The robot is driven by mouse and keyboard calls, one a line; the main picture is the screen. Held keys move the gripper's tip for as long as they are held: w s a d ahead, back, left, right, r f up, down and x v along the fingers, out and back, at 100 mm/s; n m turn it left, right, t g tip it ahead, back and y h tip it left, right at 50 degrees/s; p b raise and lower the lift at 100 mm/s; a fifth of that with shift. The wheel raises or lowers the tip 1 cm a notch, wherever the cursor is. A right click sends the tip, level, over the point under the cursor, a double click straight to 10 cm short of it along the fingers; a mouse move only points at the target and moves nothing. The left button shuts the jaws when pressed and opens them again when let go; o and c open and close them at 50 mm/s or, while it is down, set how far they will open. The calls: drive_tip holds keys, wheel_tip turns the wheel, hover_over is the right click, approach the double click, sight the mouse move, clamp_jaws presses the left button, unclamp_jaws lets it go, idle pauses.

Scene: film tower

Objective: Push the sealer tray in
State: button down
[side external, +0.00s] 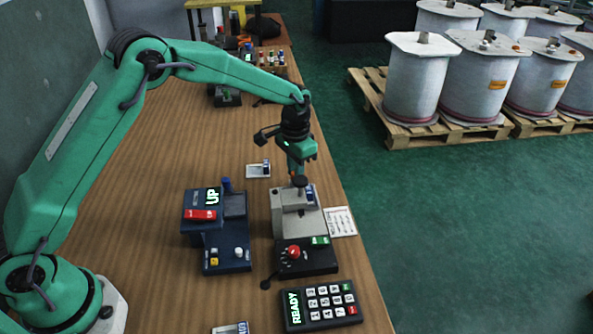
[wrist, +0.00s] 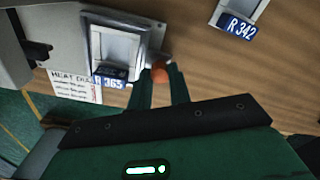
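The sealer (side external: 300,223) is a grey machine with a black front panel, a red button and a green display. Its grey tray shows in the wrist view (wrist: 150,38), sticking out from the sealer body (wrist: 62,22). A white dish (wrist: 115,45) labelled R 365 sits on the tray. An orange knob (wrist: 160,72) is at the tray's outer edge. My gripper (side external: 298,176) is low at the sealer's far end. In the wrist view, its fingertips (wrist: 161,75) stand apart with the knob between them; whether they clamp it is unclear.
A blue machine (side external: 220,228) reading UP stands left of the sealer. A keypad (side external: 320,304) reading READY lies in front. A dish (side external: 258,170) labelled R 342 in the wrist view (wrist: 240,12) lies behind. A printed card (side external: 341,221) lies at the right bench edge.

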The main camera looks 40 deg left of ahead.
drive_tip(key=shift+s+d, duration=1.35)
drive_tip(key=shift+d, duration=0.1)
drive_tip(key=c, duration=1.3)
unclamp_jaws()
drive_tip(key=shift+r, duration=0.1)
wheel_tip(320, 180, up, 8)
